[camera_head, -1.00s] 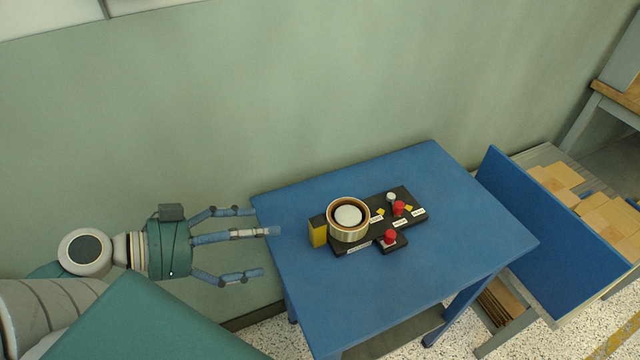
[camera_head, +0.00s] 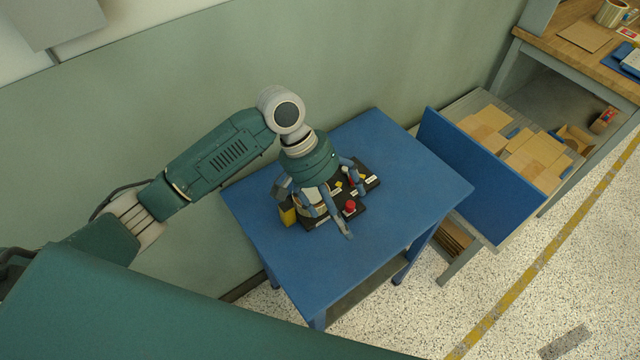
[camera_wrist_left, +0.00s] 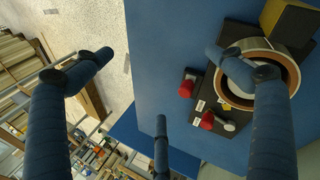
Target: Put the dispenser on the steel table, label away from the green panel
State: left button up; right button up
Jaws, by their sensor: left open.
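A black device with red buttons (camera_head: 349,207), white labels and a yellow block (camera_head: 287,214) lies on the blue table (camera_head: 400,220). A tan-rimmed roll (camera_wrist_left: 285,62) sits on its base; I cannot tell which part is the dispenser. My left gripper (camera_head: 328,204) is open with its fingers spread above the device and hides much of it. In the left wrist view, one finger overlaps the roll, while the other two fingers are over the table edge and the floor side. I cannot tell whether it touches. My right gripper is not in view. No steel table is clearly identifiable.
A blue upright panel (camera_head: 440,160) stands right of the table, before a rack of cardboard boxes (camera_head: 530,150). A wooden workbench (camera_head: 580,60) is at the upper right. A green wall (camera_head: 150,110) runs behind. Speckled floor lies in front.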

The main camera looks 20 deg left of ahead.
aim_at(312, 193)
pick_arm(q)
jog(key=w+a+r+n+y, duration=0.1)
jog(key=w+a+y, duration=0.1)
jog(key=w+a+r+n+y+p, duration=0.1)
jog(key=w+a, duration=0.1)
jog(key=a, duration=0.1)
jog(key=w+a+r+n+t+y, duration=0.1)
jog(key=w+a+r+n+y, duration=0.1)
jog(key=a, duration=0.1)
jog(key=shift+w+a+r+y+p, duration=0.1)
jog(key=shift+w+y+p, duration=0.05)
jog(key=shift+y+p, duration=0.2)
notch_tip(312, 193, down, 5)
jog(key=shift+r+p, duration=0.2)
jog(key=shift+p, duration=0.2)
jog(key=shift+f+p, duration=0.35)
jog(key=shift+f, duration=0.25)
jog(key=f, duration=0.2)
jog(key=f+p, duration=0.1)
jog(key=shift+s+f, duration=0.25)
jog(key=shift+f, duration=0.4)
jog(key=c, duration=1.4)
jog(key=shift+c, duration=0.6)
jog(key=shift+r, duration=0.15)
